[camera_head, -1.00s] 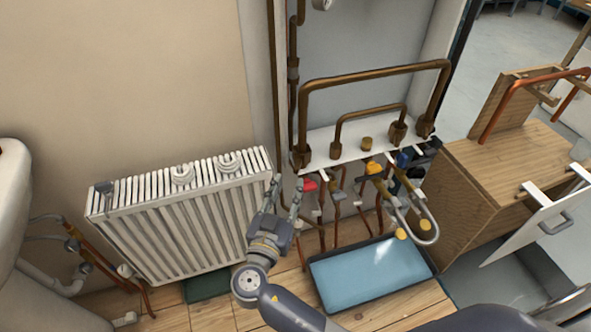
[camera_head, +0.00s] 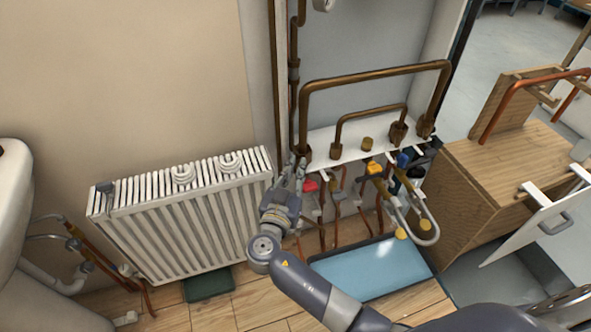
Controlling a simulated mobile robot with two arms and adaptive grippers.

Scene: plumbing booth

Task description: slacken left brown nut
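The left brown nut (camera_head: 303,152) sits at the foot of the large brown pipe (camera_head: 375,72), at the left end of the white shelf. My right gripper (camera_head: 295,164) reaches up from below, its fingertips close beside the nut at its lower left. The two fingers appear apart with a narrow gap and nothing visible between them. I cannot tell whether a fingertip touches the nut. My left gripper is not in view.
The white radiator (camera_head: 190,215) stands close to the left of my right gripper. Red (camera_head: 310,186) and yellow (camera_head: 374,168) valve handles hang below the white shelf (camera_head: 350,148). A blue tray (camera_head: 375,268) lies on the floor, and a wooden cabinet (camera_head: 500,180) stands right.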

